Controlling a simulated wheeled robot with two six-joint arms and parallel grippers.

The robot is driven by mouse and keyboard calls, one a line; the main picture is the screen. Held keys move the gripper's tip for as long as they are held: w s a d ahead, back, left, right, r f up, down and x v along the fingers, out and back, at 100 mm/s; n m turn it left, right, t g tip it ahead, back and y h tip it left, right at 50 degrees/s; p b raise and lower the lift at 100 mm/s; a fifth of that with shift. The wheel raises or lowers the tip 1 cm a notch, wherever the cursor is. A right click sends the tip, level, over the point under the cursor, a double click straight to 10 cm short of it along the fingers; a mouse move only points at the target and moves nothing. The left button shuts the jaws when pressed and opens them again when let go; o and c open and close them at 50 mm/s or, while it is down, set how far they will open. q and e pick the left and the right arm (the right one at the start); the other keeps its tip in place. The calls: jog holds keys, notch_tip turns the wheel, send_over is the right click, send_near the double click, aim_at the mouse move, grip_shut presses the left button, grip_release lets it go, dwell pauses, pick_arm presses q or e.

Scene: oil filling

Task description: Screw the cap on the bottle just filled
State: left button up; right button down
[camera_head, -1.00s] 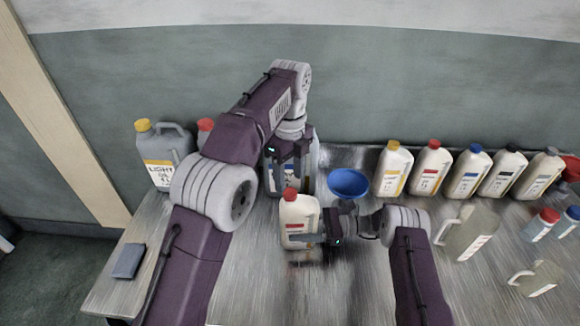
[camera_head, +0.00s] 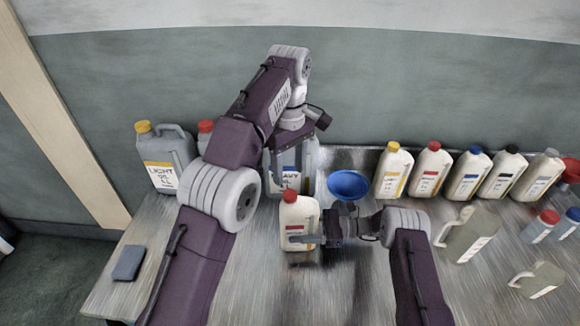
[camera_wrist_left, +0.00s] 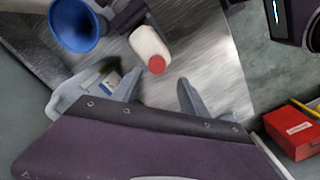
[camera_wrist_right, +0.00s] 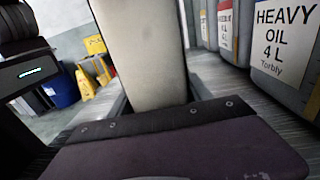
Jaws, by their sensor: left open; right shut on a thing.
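The white bottle with a red-edged label (camera_head: 299,216) stands upright in the middle of the table. Its red cap (camera_head: 290,195) sits on its mouth; how tightly it is screwed cannot be told. My right gripper (camera_head: 306,240) is shut on the bottle's body from the right. The bottle's pale side (camera_wrist_right: 145,50) fills the middle of the right wrist view. My left gripper (camera_head: 290,160) is open and empty, above and behind the bottle. In the left wrist view, the red cap (camera_wrist_left: 156,65) lies beyond the open fingers (camera_wrist_left: 160,92), apart from them.
A blue funnel (camera_head: 348,185) is just right of the bottle. Large oil cans, including a heavy oil can (camera_head: 311,170), stand behind. The front middle of the table is clear.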

aim_at(290, 194)
pick_arm(q)
jog(key=shift+w+d+r, duration=0.1)
jog(key=shift+w, duration=0.1)
jog(key=shift+f, duration=4.15)
jog(key=shift+c, duration=0.3)
grip_shut()
